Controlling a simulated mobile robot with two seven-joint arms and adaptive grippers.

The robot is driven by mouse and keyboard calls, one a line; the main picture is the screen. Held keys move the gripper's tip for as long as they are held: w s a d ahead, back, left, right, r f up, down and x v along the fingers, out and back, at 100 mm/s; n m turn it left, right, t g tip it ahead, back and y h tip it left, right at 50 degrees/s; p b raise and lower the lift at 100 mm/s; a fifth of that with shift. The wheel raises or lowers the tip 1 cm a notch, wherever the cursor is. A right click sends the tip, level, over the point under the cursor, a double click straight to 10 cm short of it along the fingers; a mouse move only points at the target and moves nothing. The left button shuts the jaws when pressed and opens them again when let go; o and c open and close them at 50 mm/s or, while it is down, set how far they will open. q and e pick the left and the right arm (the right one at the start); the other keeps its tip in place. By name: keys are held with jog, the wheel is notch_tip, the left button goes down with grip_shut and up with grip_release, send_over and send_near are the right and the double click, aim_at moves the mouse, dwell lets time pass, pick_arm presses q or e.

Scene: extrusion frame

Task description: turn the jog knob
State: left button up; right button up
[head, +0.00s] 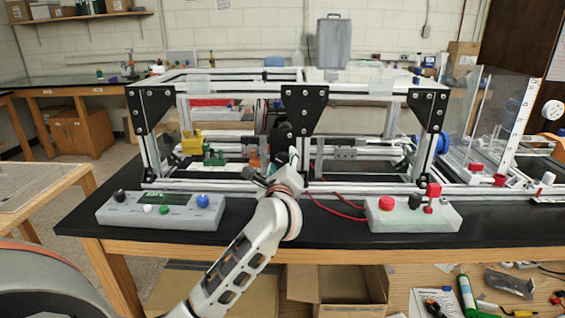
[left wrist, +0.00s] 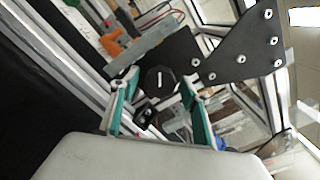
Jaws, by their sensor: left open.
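The jog knob (left wrist: 160,79) appears to be the dark, many-sided knob with a short white line in the left wrist view. It sits between and just beyond the teal-padded fingers of my left gripper (head: 277,164). The fingers are apart, one on each side of the knob in that view; I cannot tell whether they touch it. In the head view a dark round shape (head: 282,133) shows just beyond my gripper, under the frame's middle black bracket, partly hidden. My right gripper is not in view.
The aluminium extrusion frame (head: 220,187) with black corner plates surrounds the gripper area. A control box (head: 178,212) with a display and coloured knobs stands at left. Another box (head: 400,220) with a red button stands at right. Orange and green parts lie inside the frame.

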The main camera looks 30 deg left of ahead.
pick_arm(q)
jog(key=shift+w+a, duration=0.1)
jog(key=shift+w, duration=0.05)
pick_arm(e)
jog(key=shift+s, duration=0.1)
pick_arm(q)
jog(key=c, duration=1.1)
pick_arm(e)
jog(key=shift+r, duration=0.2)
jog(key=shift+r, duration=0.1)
